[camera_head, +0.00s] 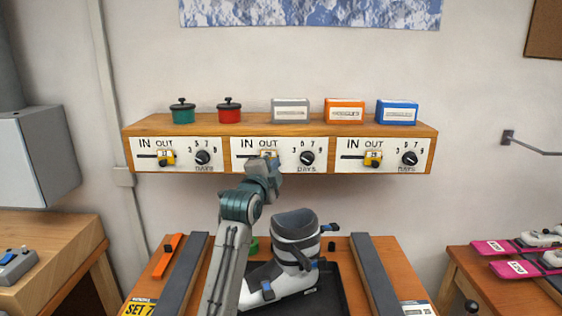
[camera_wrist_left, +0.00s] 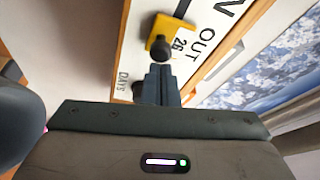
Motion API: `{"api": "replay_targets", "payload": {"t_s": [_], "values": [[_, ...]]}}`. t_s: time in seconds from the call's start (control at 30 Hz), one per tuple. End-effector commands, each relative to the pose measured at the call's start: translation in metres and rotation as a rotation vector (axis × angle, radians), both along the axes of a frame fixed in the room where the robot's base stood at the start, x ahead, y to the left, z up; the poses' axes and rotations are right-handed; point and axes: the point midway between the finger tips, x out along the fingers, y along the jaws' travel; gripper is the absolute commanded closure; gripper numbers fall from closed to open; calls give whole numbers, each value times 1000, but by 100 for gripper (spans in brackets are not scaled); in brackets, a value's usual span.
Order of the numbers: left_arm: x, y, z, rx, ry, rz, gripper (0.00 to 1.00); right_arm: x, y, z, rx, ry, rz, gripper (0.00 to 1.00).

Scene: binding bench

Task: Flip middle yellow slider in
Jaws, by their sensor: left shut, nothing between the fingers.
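The middle yellow slider (camera_head: 269,153) sits under OUT, at the right end of its slot on the middle white panel (camera_head: 239,165). My left gripper partly hides it in the head view. In the left wrist view the yellow slider (camera_wrist_left: 156,38) shows the number 26 and a round black knob. My left gripper (camera_head: 266,162) is shut and empty, in front of the middle panel. In the left wrist view its closed fingers (camera_wrist_left: 160,75) point at the black knob, very close to it; I cannot tell whether they touch. My right gripper is not in view.
Yellow sliders on the left (camera_head: 166,157) and right (camera_head: 373,158) panels also sit under OUT. Black dials stand beside each slider, the middle dial (camera_head: 307,158) close to my gripper. Tins and boxes line the wooden shelf (camera_head: 255,128) above. A ski boot (camera_head: 292,255) stands below.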

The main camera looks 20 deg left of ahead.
Motion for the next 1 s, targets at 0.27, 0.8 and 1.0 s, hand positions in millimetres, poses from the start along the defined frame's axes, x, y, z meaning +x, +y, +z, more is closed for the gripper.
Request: {"api": "replay_targets", "payload": {"t_s": [0.27, 0.8, 1.0], "values": [[-1, 1, -1, -1, 0, -1, 100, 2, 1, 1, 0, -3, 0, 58], [-17, 60, -1, 2, 0, 2, 100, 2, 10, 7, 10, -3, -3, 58], [-19, 65, -1, 0, 0, 0, 100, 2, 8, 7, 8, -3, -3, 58]]}}
